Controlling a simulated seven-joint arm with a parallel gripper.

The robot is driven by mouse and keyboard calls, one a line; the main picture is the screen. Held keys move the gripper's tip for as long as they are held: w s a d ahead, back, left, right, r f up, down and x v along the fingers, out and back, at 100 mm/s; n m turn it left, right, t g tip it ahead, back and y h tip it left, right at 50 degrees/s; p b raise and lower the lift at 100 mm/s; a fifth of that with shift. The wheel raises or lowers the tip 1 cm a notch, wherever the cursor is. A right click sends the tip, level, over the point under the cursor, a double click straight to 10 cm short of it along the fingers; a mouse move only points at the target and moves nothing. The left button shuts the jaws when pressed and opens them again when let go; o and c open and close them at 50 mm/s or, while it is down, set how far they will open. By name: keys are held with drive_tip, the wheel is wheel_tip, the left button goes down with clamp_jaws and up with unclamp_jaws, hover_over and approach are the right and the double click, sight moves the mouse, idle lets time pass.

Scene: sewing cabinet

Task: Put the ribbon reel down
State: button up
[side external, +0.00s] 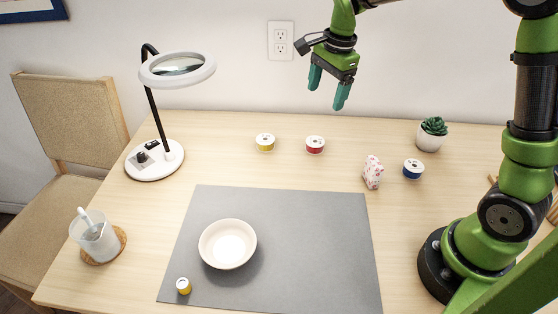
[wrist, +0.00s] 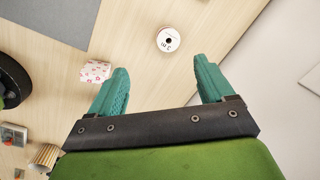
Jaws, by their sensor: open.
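A red ribbon reel (side external: 315,145) lies flat on the table in the side view, below my gripper. A reel with a white top (wrist: 171,40) shows in the wrist view, beyond the fingertips and apart from them. A yellow reel (side external: 265,142) lies to the left of the red one. A blue reel (side external: 413,169) lies to the right. A small yellow-sided reel (side external: 184,286) stands near the mat's front left corner. My gripper (side external: 326,90) is open and empty, well above the back of the table. Its two teal fingers are spread apart in the wrist view (wrist: 164,82).
A grey mat (side external: 330,245) carries a pale bowl (side external: 228,244). A floral packet (side external: 373,172) stands by the blue reel, with a potted succulent (side external: 432,134) behind. A ring lamp (side external: 155,160) and a mug (side external: 95,238) stand left. The mat's right half is clear.

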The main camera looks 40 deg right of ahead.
drive_tip(key=s+a+r+n+t, duration=0.3)
drive_tip(key=s+n, duration=0.4)
drive_tip(key=s, duration=0.2)
drive_tip(key=s+a+r+n+t+y, duration=0.1)
drive_tip(key=s+a+r+n+t, duration=0.1)
drive_tip(key=s+n, duration=0.6)
drive_tip(key=shift+s+a+r+t+y, duration=0.35)
drive_tip(key=shift+s+a, duration=0.45)
drive_tip(key=shift+s, duration=0.3)
drive_tip(key=shift+r, duration=0.1)
drive_tip(key=shift+o, duration=0.5)
